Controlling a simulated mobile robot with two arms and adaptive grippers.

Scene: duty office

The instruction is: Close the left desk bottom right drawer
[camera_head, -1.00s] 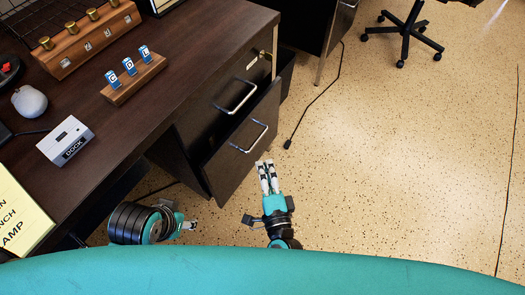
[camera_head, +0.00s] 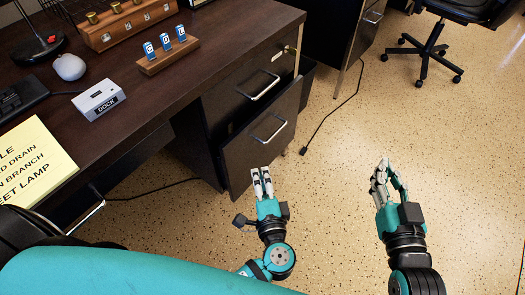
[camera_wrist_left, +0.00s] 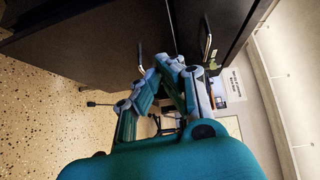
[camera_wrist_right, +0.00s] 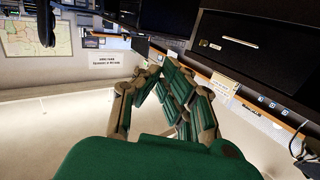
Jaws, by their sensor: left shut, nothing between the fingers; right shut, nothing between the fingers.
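The left desk's bottom right drawer (camera_head: 250,155) is a dark front with a silver handle (camera_head: 271,130). It stands out from the cabinet, with a gap along its left side. My left gripper (camera_head: 262,176) is shut and empty, its fingertips just in front of the drawer's lower part in the head view; I cannot tell whether they touch. The left wrist view shows these fingers (camera_wrist_left: 172,68) beside dark panels with metal handles. My right gripper (camera_head: 384,170) is shut and empty above the floor, right of the drawer. Its fingers also show in the right wrist view (camera_wrist_right: 160,80).
The drawer above (camera_head: 250,85) looks closed. The desk top (camera_head: 215,60) carries lettered blocks, a dock box (camera_head: 98,100), a mouse and a yellow note. A black cable (camera_head: 335,110) lies on the floor. An office chair (camera_head: 430,50) stands far right.

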